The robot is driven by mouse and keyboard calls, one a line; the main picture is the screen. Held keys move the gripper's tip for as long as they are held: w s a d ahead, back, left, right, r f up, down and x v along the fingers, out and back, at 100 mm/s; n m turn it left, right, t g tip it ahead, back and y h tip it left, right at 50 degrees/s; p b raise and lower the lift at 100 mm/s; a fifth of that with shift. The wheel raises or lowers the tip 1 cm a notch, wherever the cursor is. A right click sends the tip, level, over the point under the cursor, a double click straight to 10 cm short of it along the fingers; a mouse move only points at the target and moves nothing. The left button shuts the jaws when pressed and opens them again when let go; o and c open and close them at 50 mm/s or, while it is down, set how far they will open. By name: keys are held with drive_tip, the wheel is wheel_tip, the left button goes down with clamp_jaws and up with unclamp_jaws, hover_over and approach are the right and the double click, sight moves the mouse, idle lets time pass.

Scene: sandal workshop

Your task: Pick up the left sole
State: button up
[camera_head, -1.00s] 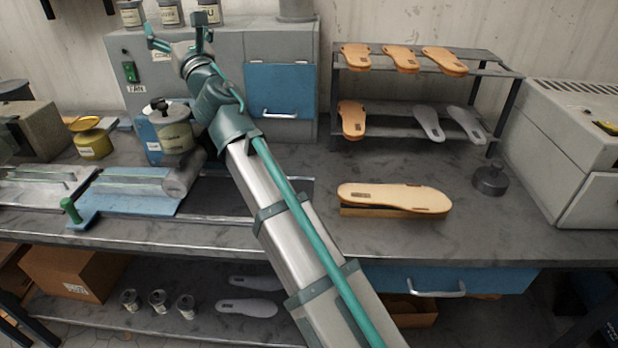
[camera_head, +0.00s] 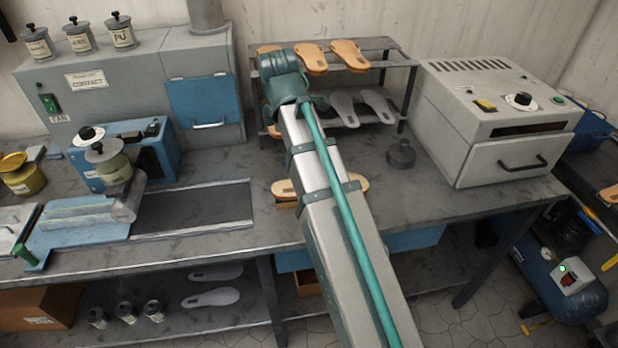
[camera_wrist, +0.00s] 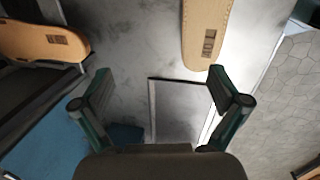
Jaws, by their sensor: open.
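An orange sole stands at the left of the rack's top shelf (camera_head: 268,49), partly covered by my arm, beside two more orange soles (camera_head: 312,58) (camera_head: 350,55). Another orange sole (camera_head: 273,130) barely shows on the lower shelf, next to two grey soles (camera_head: 345,108) (camera_head: 377,103). A tan sole (camera_head: 288,188) lies on the table, its middle hidden behind my arm. In the wrist view, my open, empty gripper (camera_wrist: 160,80) has a tan sole (camera_wrist: 205,32) ahead, right of centre, and an orange sole (camera_wrist: 42,40) at upper left. The gripper is hidden in the head view.
The dark metal rack (camera_head: 398,62) stands at the back of the table (camera_head: 440,205). A white oven-like machine (camera_head: 500,120) is to its right and a grey machine (camera_head: 130,90) to its left. A dark round weight (camera_head: 401,154) sits right of my arm. Two grey soles lie on the under-shelf.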

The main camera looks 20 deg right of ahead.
drive_tip(key=s+f+g, duration=0.1)
drive_tip(key=s+f, duration=0.1)
drive_tip(key=s+f+g+y, duration=0.1)
drive_tip(key=s+f, duration=0.1)
drive_tip(key=shift+s+d+f+m+p, duration=0.15)
drive_tip(key=shift+s+f+m+p, duration=0.15)
drive_tip(key=shift+f, duration=0.05)
drive_tip(key=shift+d+f+p, duration=0.1)
drive_tip(key=shift+f+p, duration=0.55)
drive_tip(key=shift+f, duration=2.25)
drive_tip(key=shift+c, duration=0.4)
drive_tip(key=c, duration=1.4)
drive_tip(key=shift+o, duration=0.2)
drive_tip(key=shift+w, duration=0.1)
drive_tip(key=shift+r, duration=0.15)
